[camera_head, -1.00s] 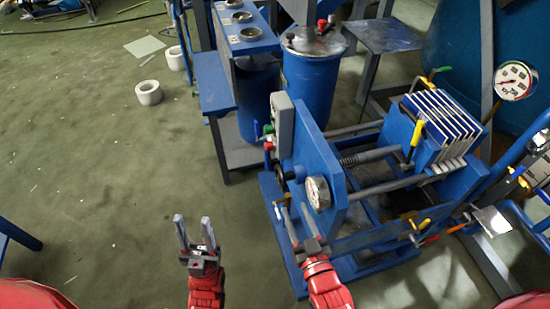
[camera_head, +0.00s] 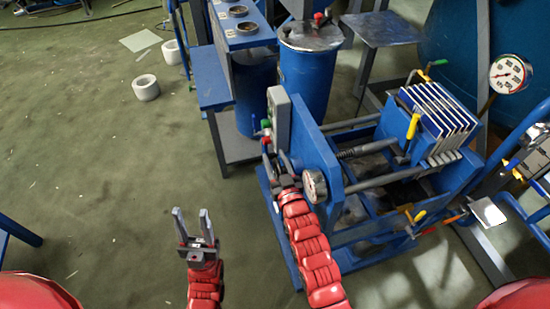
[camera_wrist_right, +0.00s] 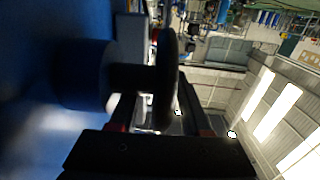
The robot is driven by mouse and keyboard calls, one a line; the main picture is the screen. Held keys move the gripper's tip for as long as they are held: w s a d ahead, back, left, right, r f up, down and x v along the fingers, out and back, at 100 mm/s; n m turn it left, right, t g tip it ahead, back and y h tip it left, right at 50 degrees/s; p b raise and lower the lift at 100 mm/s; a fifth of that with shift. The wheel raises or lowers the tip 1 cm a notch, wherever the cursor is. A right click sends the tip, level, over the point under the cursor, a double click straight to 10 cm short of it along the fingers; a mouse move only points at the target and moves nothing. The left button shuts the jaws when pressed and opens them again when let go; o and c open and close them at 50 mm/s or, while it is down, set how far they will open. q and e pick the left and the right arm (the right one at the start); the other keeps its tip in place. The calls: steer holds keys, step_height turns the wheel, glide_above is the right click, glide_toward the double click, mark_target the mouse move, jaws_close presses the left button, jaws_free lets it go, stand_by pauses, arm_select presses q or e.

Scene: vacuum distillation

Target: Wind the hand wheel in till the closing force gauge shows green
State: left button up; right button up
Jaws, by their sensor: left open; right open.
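The blue press frame stands at the right, its end plate (camera_head: 308,150) facing left. A round white gauge (camera_head: 315,186) sits on that plate; its needle and colours are too small to read. The dark hand wheel (camera_wrist_right: 168,80) shows nearly edge-on in the right wrist view, on a dark shaft. In the head view my gripper largely hides it. My right gripper (camera_head: 275,157) is at the wheel, open, with the wheel's rim between its fingers; contact cannot be told. My left gripper (camera_head: 191,213) is open and empty over the floor.
A plate stack (camera_head: 438,115) with yellow handles sits in the press. A second gauge (camera_head: 508,74) stands behind at the right. A blue drum (camera_head: 306,80) and a blue stand (camera_head: 215,85) are behind the press.

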steer(key=shift+w, duration=0.1)
jaws_close()
stand_by(0.3)
steer(key=shift+f+b, duration=0.15)
steer(key=shift+b, duration=0.5)
steer(key=shift+t+b, duration=0.35)
steer(key=shift+t, duration=0.15)
steer(key=shift+r, duration=0.4)
jaws_free()
